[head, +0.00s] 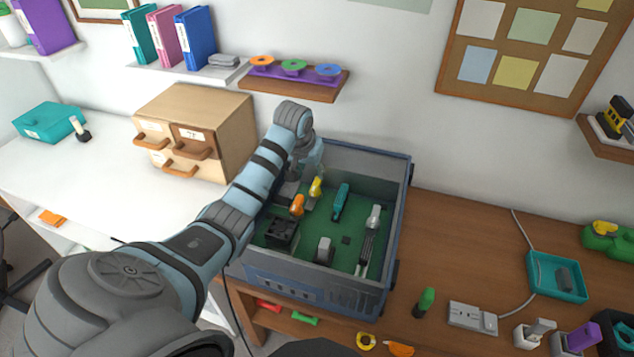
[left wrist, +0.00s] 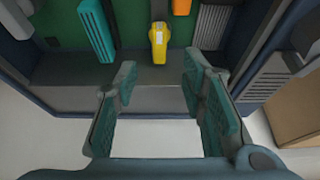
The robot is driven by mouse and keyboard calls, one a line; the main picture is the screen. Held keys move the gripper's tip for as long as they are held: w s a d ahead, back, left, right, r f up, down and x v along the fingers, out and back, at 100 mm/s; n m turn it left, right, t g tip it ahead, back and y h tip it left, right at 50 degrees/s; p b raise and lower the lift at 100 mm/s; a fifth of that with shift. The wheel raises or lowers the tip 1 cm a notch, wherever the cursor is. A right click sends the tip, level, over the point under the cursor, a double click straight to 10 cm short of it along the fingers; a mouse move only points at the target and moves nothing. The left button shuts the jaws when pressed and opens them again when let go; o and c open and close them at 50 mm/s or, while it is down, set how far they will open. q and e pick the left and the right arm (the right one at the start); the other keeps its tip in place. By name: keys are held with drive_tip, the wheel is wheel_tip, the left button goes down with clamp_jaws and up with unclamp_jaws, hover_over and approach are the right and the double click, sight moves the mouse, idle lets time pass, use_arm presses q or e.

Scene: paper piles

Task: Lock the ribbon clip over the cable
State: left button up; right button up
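An open blue-grey case (head: 402,205) holds a green board (head: 345,240). On the board are a yellow lever-like clip (head: 316,187), an orange one (head: 297,206), and a pale grey one (head: 374,216) above a dark striped strip (head: 365,253), perhaps a ribbon cable. I cannot tell which is the ribbon clip. My left gripper (head: 309,163) is at the case's back left. In the left wrist view my left gripper (left wrist: 160,74) is open and empty, with the yellow clip (left wrist: 158,42) beyond its fingertips, apart from them. My right gripper is not in view.
A teal block (head: 341,202), a black square part (head: 281,234) and a grey part (head: 324,250) also stand on the board. A wooden drawer unit (head: 193,125) is left of the case. A shelf (head: 290,84) hangs behind it. The wooden desk (head: 450,240) to the right has free room.

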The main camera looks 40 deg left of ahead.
sight(316, 184)
use_arm(q)
drive_tip(key=b+x, duration=0.1)
drive_tip(key=x, duration=0.4)
drive_tip(key=shift+s+f, duration=0.1)
drive_tip(key=shift+f, duration=0.15)
drive_tip(key=x, duration=0.1)
drive_tip(key=b+x, duration=0.1)
drive_tip(key=x, duration=0.1)
drive_tip(key=shift+w+f, duration=0.15)
drive_tip(key=shift+w, duration=0.25)
drive_tip(key=shift+w+a+f, duration=0.1)
drive_tip(key=shift+w+f, duration=0.05)
drive_tip(key=shift+f, duration=0.05)
drive_tip(key=shift+r, duration=0.2)
drive_tip(key=shift+s, duration=0.25)
drive_tip(key=c, duration=0.3)
clamp_jaws()
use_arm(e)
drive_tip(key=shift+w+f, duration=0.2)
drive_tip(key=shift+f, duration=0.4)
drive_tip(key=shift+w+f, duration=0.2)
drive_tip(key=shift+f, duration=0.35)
